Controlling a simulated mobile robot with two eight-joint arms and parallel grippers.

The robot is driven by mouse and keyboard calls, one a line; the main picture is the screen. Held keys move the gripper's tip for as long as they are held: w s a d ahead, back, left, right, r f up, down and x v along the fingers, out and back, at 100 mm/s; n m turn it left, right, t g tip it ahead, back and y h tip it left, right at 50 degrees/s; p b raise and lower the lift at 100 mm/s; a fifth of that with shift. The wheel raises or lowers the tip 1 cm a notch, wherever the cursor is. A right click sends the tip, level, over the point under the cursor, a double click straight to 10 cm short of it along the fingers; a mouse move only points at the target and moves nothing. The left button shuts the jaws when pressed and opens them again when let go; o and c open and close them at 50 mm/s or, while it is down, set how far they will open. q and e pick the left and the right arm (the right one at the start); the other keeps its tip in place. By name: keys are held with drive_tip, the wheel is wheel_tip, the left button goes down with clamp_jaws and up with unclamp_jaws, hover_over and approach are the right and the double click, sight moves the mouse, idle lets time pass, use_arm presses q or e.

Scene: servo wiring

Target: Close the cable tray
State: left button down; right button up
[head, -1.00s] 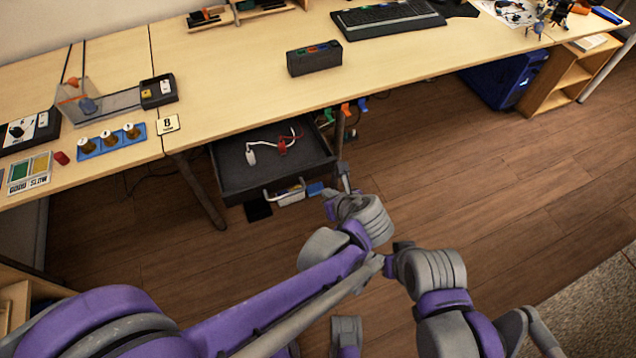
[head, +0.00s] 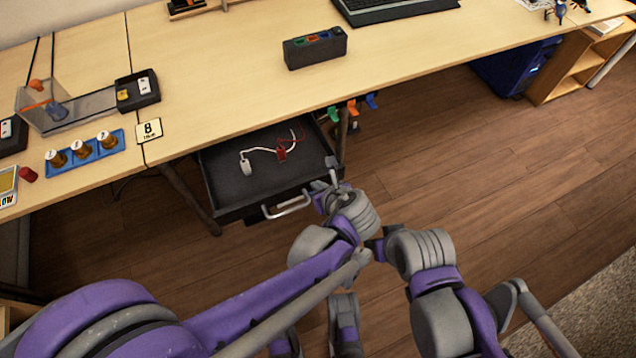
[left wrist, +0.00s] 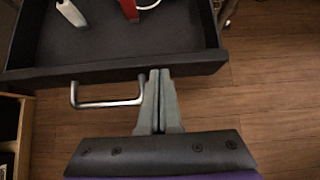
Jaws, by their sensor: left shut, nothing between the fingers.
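The cable tray (head: 230,195) is a dark drawer under the wooden desk, pulled out, with a silver bar handle (head: 287,207) on its front. In it lie a white plug (head: 246,166) with a white cable and a red connector (head: 282,151). My left gripper (head: 334,174) is at the tray's front right corner. In the left wrist view its closed fingers (left wrist: 159,78) are at the tray's front panel, just right of the handle (left wrist: 108,104). They hold nothing; I cannot tell whether they touch the panel. The right gripper cannot be made out.
The wooden desk (head: 220,90) spans the back, with a dark box with coloured slots (head: 315,48) and a blue rack (head: 85,150) on it. Coloured clips (head: 352,106) hang right of the tray. The floor (head: 480,170) to the right is clear.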

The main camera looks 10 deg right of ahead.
use_arm(q)
drive_tip(key=shift+s+r, duration=0.1)
drive_tip(key=shift+s, duration=0.05)
drive_tip(key=b, duration=0.2)
hover_over(289, 140)
drive_tip(key=shift+s+d, duration=0.1)
drive_tip(key=shift+s, duration=0.1)
drive_tip(key=shift+w+r, duration=0.1)
drive_tip(key=shift+w, duration=0.15)
idle(0.5)
